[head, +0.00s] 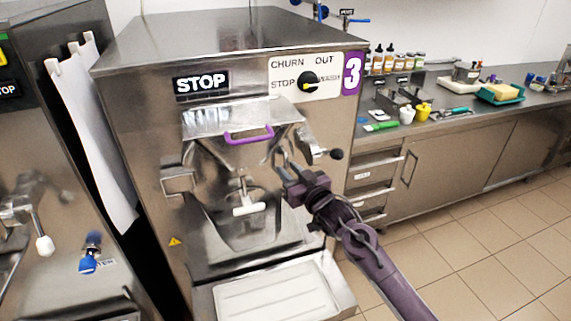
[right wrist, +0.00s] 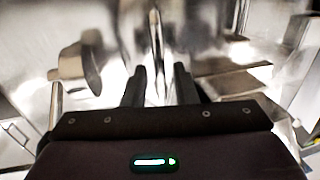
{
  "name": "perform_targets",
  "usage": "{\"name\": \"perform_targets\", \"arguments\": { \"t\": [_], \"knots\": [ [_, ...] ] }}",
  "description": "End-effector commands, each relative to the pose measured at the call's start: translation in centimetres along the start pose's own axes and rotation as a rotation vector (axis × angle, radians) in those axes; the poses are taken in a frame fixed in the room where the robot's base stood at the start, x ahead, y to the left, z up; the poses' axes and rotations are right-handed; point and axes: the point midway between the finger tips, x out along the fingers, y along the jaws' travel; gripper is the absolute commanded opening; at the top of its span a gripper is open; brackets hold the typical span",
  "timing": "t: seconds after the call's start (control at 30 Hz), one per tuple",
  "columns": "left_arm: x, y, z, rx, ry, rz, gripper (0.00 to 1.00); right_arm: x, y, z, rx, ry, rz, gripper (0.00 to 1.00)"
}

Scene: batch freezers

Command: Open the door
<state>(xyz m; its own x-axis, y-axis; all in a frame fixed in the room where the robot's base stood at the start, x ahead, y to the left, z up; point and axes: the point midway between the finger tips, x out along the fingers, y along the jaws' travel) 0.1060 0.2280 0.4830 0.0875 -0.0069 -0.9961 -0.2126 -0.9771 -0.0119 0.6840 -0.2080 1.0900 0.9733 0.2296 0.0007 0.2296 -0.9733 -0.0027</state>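The steel door (head: 225,185) of the batch freezer marked 3 is on the front of the machine and looks shut. It has a chute with a purple handle (head: 249,134) at its top and a white T-shaped handle (head: 249,206) low on it. A latch lever with a black knob (head: 336,154) is at the door's upper right. My right gripper (head: 281,161) is in front of the door's right part, left of and below the knob. In the right wrist view its two fingers (right wrist: 159,88) are apart, with blurred shiny metal beyond; contact is unclear. My left gripper is not in view.
A drip tray (head: 337,291) juts out below the door. Another machine (head: 40,180) with a hanging white sheet (head: 92,130) stands close on the left. A steel counter (head: 455,125) with bottles and utensils is at the right. The tiled floor (head: 480,250) is clear.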

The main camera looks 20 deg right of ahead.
Motion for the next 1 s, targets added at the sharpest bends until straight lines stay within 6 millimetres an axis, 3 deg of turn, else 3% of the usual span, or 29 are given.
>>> {"name": "perform_targets", "arguments": {
  "t": [0.2, 0.53, 0.73, 1.0],
  "knots": [
    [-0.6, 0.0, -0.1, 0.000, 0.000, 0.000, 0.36, 2.0, 0.0, 0.0, 0.001, -0.001, 0.001, 0.26],
    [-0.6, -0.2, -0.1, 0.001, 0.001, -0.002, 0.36, 2.3, 0.0, 0.1, 0.000, -0.001, 0.001, 0.26],
    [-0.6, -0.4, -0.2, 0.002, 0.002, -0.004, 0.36, 2.3, 0.0, 0.1, 0.000, -0.001, 0.001, 0.00],
    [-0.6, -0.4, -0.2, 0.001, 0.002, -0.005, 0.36, 2.3, 0.0, 0.1, 0.000, -0.001, 0.001, 0.00]
  ]
}}
